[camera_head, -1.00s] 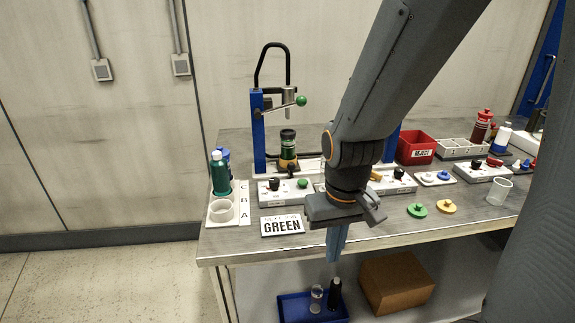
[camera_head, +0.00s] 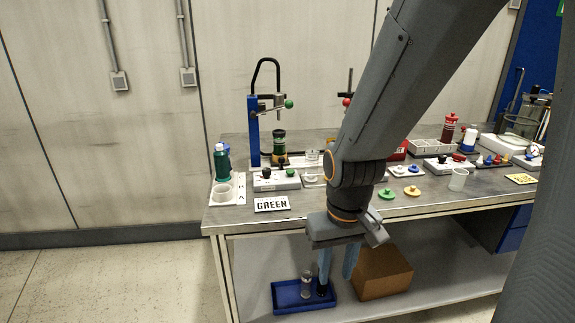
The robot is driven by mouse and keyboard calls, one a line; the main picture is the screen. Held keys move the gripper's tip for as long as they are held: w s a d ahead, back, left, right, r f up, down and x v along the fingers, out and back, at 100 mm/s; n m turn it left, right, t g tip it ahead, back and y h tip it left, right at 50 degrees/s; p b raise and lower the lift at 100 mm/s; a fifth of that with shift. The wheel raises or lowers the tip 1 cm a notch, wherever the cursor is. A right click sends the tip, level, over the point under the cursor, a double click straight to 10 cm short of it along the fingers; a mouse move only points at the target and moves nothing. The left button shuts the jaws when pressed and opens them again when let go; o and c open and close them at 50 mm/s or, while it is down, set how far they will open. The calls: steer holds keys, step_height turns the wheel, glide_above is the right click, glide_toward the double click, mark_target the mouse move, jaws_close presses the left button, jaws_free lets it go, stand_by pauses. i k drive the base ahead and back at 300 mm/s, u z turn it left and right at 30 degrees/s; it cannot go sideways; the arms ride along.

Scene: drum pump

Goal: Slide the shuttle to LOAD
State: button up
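A dark green bottle with a yellow band (camera_head: 279,146) stands upright under the left blue press frame (camera_head: 253,130). It seems to stand on a low white base (camera_head: 265,161), which may hold the shuttle. I cannot make out the shuttle or a LOAD mark at this size. A white control box (camera_head: 273,182) with a dark and a green knob lies in front of it. My gripper (camera_head: 337,272) points down in front of the bench edge, its two blue fingers apart and nothing seen between them. My arm hides the middle of the bench and much of the second station.
A GREEN sign (camera_head: 272,204) lies near the bench's front edge. Green (camera_head: 387,194) and yellow (camera_head: 412,191) knobbed discs lie right of my arm. A blue tray (camera_head: 290,297) and brown box (camera_head: 385,272) sit below.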

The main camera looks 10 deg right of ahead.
mark_target(280, 162)
steer(key=u, duration=0.3)
steer(key=i, duration=1)
steer(key=z, duration=0.4)
